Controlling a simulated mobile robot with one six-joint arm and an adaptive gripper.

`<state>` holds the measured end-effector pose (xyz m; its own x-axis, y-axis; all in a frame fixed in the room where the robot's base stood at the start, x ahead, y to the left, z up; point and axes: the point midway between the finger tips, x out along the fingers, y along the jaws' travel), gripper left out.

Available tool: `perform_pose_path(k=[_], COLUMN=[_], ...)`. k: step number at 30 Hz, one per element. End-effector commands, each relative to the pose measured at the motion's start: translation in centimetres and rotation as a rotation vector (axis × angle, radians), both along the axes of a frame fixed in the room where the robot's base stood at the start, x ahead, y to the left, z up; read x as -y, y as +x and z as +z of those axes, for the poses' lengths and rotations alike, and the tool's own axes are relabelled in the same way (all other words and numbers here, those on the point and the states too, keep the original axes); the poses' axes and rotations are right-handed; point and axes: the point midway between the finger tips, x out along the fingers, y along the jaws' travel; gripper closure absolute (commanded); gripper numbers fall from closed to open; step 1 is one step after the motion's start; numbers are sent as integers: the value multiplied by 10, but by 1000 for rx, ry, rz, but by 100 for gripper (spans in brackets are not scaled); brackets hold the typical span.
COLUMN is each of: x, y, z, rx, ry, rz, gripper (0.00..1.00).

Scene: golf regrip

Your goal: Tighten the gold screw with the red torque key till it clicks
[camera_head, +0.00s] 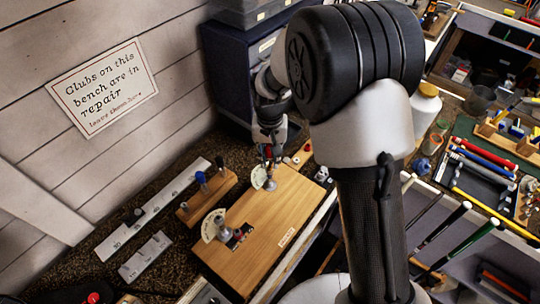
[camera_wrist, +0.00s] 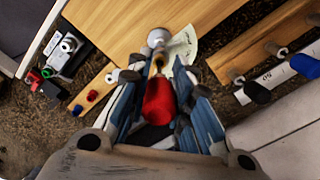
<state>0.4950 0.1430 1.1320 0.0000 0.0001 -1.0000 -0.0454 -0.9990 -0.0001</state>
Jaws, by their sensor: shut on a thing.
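My gripper (camera_wrist: 158,84) is shut on the red torque key (camera_wrist: 159,102), whose red handle sits between the fingers in the wrist view. A gold-coloured piece (camera_wrist: 158,62) shows just beyond the handle, in line with it; I cannot tell whether it is the gold screw or part of the key. A round grey metal piece (camera_wrist: 158,38) lies past it, beside a pale fan-shaped scale (camera_wrist: 184,46). In the head view my gripper (camera_head: 268,158) is above the far end of the wooden board (camera_head: 285,215), at the scale (camera_head: 259,177). The tip contact is too small to judge.
A second fan-shaped scale (camera_head: 210,226) stands at the board's near left. A wooden rack (camera_head: 208,200) with upright handles and a white strip (camera_head: 150,210) lie left of the board. A dark blue cabinet (camera_head: 228,70) stands behind. Small coloured parts lie on a wooden strip (camera_wrist: 94,92).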

Motion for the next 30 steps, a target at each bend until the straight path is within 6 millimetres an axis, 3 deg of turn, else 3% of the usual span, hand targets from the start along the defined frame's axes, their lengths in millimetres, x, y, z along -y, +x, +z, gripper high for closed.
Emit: perform_pose_path(k=[7,20,21,30], x=[-1,-1,-1,-1], y=[0,0,0,0], z=[0,0,0,0], rx=[0,0,0,0], ry=[0,0,0,0], rz=[-295,-377,-382,-378], gripper=[100,100,82,100])
